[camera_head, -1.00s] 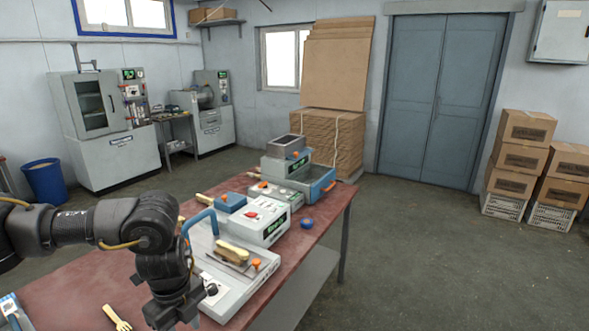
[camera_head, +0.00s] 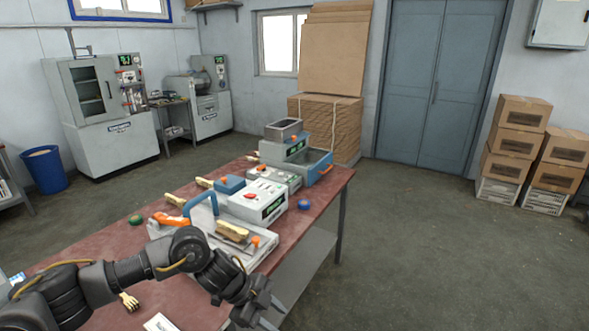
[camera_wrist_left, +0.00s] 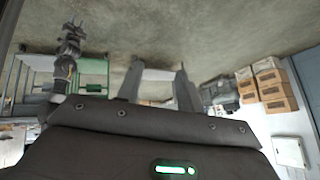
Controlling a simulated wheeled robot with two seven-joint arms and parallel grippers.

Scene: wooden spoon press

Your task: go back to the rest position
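My left arm comes in from the left in the head view, and its gripper (camera_head: 258,306) is past the table's front edge, in front of the grey press (camera_head: 262,243). In the left wrist view the two fingers of this gripper (camera_wrist_left: 157,72) stand apart with nothing between them. A dark arm, likely my right one with its gripper (camera_wrist_left: 72,32), hangs at the left of that view; its fingers are too small to read. The head view does not show it.
The red table (camera_head: 110,248) holds the white control box (camera_head: 257,202), wooden spoons and a blue-rimmed bin (camera_head: 318,166). A small blue round thing (camera_head: 304,204) lies near its right edge. Open floor (camera_head: 430,255) is to the right. Cartons (camera_head: 515,140) stand by the far wall.

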